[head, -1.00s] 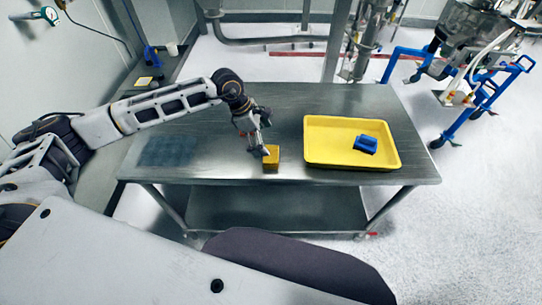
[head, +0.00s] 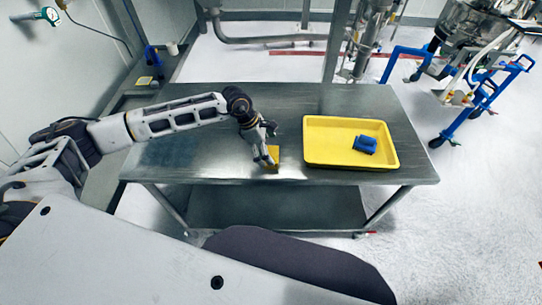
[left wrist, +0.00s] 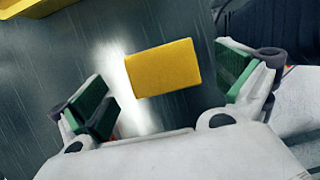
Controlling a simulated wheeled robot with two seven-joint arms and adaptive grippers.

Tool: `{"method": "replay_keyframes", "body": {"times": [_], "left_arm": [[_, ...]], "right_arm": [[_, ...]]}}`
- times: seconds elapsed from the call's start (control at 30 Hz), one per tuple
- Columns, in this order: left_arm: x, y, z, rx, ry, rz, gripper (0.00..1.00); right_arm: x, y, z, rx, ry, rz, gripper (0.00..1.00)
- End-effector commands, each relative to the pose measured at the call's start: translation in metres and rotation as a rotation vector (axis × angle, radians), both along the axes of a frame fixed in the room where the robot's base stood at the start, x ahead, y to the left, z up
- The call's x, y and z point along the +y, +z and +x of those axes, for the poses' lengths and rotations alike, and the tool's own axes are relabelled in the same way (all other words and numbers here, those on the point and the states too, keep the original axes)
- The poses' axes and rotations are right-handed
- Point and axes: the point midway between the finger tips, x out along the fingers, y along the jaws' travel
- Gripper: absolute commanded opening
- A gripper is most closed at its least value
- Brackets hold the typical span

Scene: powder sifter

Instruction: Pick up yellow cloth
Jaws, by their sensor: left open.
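The yellow cloth (head: 273,158) is a small block-like piece on the steel table, left of the yellow tray. My left gripper (head: 269,149) is just above and beside it, partly covering it in the head view. In the left wrist view the cloth (left wrist: 163,69) lies ahead of and between the two spread green-padded fingers of the left gripper (left wrist: 165,87). The gripper is open and empty, with gaps between the pads and the cloth. My right gripper is not in view.
The yellow tray (head: 312,157) holds a folded blue cloth (head: 365,145) on the right half of the steel table (head: 215,160). The table's left part is clear. A blue-framed machine stands on the floor at the right.

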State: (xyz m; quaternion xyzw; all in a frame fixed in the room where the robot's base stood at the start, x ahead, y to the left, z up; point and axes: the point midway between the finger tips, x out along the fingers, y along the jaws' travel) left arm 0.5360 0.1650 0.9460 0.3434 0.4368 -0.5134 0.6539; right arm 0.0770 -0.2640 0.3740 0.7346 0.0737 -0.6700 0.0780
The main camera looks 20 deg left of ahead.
Motion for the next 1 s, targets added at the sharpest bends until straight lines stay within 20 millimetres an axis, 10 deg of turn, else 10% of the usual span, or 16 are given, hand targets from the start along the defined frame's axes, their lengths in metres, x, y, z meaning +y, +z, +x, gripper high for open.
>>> {"method": "replay_keyframes", "body": {"times": [0.83, 1.0], "left_arm": [[-0.011, -0.031, 0.001, 0.001, 0.001, 0.0, 1.0], [-0.011, -0.031, 0.001, 0.0, 0.001, 0.0, 0.79]], "right_arm": [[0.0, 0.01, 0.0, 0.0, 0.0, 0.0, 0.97], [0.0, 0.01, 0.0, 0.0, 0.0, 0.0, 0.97]]}}
